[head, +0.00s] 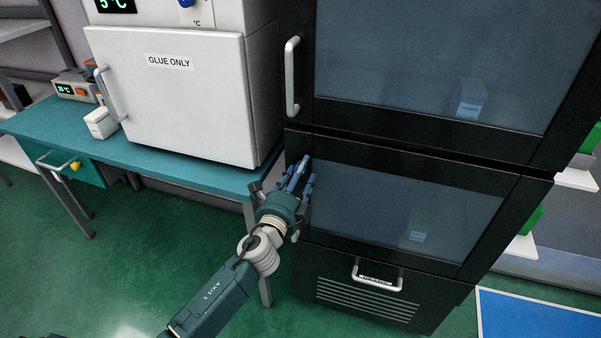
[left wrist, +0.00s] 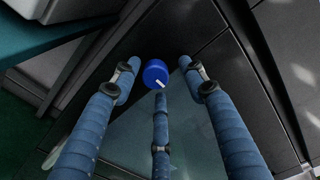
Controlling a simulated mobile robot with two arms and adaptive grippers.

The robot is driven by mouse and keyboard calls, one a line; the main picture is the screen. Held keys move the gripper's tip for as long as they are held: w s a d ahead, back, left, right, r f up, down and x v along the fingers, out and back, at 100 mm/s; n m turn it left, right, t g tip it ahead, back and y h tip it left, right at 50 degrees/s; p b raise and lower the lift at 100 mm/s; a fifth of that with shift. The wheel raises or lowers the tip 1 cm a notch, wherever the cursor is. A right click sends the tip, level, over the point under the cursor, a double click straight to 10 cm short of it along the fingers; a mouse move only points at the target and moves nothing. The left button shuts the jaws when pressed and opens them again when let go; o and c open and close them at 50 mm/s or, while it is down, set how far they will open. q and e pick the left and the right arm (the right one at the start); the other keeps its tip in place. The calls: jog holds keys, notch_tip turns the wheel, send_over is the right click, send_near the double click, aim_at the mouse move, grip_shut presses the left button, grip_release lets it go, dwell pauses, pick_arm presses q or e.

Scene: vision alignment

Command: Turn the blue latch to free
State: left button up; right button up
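The blue latch (left wrist: 156,73) is a round blue knob with a short white mark near its lower right edge, on the dark front of the black cabinet. My left gripper (left wrist: 160,76) has three blue fingers spread around the knob, with gaps visible between fingertips and knob. In the head view my left gripper (head: 302,172) is at the left edge of the cabinet's lower glass door (head: 410,210), and its fingers largely hide the latch. My right gripper is not in view.
The upper glass door (head: 440,60) has a vertical handle (head: 291,77). A vented drawer (head: 365,300) with a handle (head: 378,275) is below. A teal bench (head: 180,165) with a white "GLUE ONLY" unit (head: 180,105) stands close on the left. The green floor between is free.

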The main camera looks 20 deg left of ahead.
pick_arm(q)
jog(key=s, duration=1.2)
jog(key=shift+a, duration=0.25)
jog(key=shift+f, duration=0.1)
jog(key=s+a+f+n+g, duration=0.1)
jog(key=s+f+n+g, duration=0.3)
jog(key=f, duration=0.9)
jog(key=s+a+f+n+g, duration=0.15)
jog(key=s+f, duration=0.35)
jog(key=f, duration=0.8)
jog(key=s+a+f+n+g, duration=0.1)
jog(key=s+f+n+g, duration=0.3)
jog(key=f, duration=0.9)
jog(key=s+f+n+g, duration=0.2)
jog(key=s+f, duration=0.4)
jog(key=s, duration=0.6)
jog(key=s+f+n+g, duration=0.3)
jog(key=s+f, duration=0.4)
jog(key=s, duration=0.5)
jog(key=s+f+n+g, duration=0.2)
jog(key=s+f+n, duration=0.2)
jog(key=s, duration=0.7)
notch_tip(320, 180, down, 2)
jog(key=shift+s+a+f+y, duration=0.15)
jog(key=shift+s+f+y, duration=0.15)
jog(key=shift+s, duration=0.1)
